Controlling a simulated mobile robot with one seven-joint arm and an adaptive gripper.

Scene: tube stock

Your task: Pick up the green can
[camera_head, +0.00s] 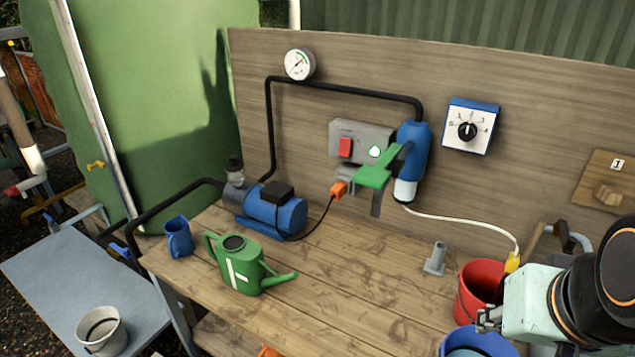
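The green can (238,266) is a watering can with a white mark on its side. It stands upright on the wooden workbench (350,290), left of the middle of the view. Its handle is on the left and its spout points right. My gripper (487,319) shows at the lower right, above the blue bucket and beside the red bucket. It is far to the right of the can and not touching it. Its fingers are small and partly hidden, so I cannot tell whether they are open.
A blue mug (179,238) stands left of the can, and a blue pump (275,210) is close behind it. A red bucket (470,298) and a blue bucket (450,343) stand at the right. A grey fitting (435,262) stands nearby. The bench between can and buckets is mostly clear.

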